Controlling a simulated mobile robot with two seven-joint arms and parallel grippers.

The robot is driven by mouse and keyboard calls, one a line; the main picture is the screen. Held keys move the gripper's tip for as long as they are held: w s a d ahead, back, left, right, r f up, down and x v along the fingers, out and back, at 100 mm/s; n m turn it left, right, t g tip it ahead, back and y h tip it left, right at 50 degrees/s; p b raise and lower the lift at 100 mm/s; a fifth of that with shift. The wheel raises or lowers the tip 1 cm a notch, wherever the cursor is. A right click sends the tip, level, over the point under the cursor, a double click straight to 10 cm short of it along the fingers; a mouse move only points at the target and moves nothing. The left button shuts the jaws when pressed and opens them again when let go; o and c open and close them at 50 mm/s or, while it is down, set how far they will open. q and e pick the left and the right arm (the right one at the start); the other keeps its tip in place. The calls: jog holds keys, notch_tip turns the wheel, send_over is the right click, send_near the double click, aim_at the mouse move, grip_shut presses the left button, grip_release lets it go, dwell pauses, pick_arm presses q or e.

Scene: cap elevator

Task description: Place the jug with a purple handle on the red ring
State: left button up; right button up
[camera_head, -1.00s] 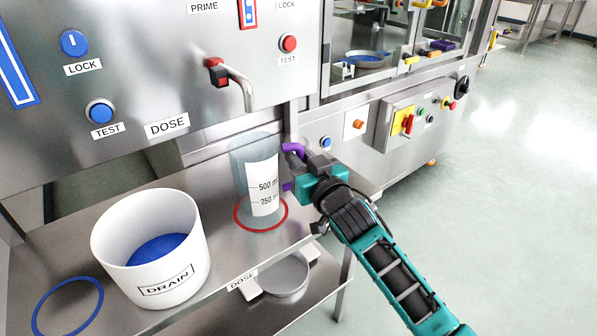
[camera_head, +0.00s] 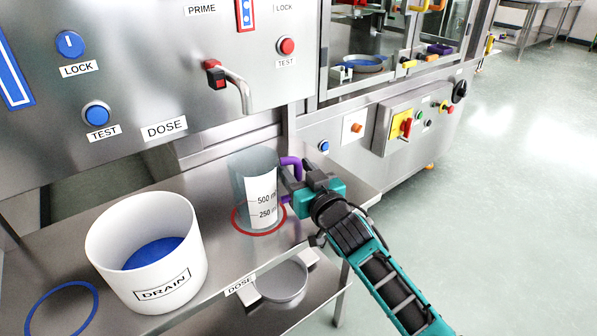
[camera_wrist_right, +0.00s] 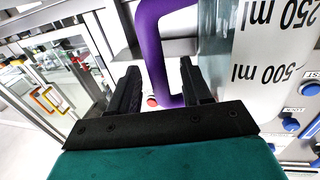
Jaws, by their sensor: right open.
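The clear jug (camera_head: 247,185) has a white label with volume marks and a purple handle (camera_head: 291,163) facing right. It stands upright on the red ring (camera_head: 238,223) on the steel shelf; the ring shows around its base. My right gripper (camera_head: 301,180) is at the handle, to the right of the jug. In the right wrist view the right gripper (camera_wrist_right: 160,70) has its fingers apart, with the purple handle (camera_wrist_right: 151,45) between them and a gap visible on the left side. The jug (camera_wrist_right: 215,50) shows there beside the right finger. My left gripper is not in view.
A white drain bucket (camera_head: 120,245) with a blue inside bottom stands left of the jug. A blue ring (camera_head: 62,292) lies at the shelf's left front. A bent spout (camera_head: 240,92) hangs above the jug. A round pan (camera_head: 280,283) sits below the shelf edge.

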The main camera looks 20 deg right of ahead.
jog(key=shift+r, duration=0.15)
jog(key=shift+s, duration=0.2)
jog(key=s+d+p, duration=0.2)
jog(key=s, duration=0.9)
jog(key=s+a+f+g, duration=0.2)
jog(key=s+f+g, duration=0.1)
jog(key=s+f, duration=0.4)
jog(key=s+a+f+n+g, duration=0.1)
jog(key=s+a+f+g, duration=0.1)
jog(key=s+f+g, duration=0.2)
jog(key=s+f, duration=0.3)
jog(key=f, duration=0.2)
jog(key=shift+s+a, duration=0.15)
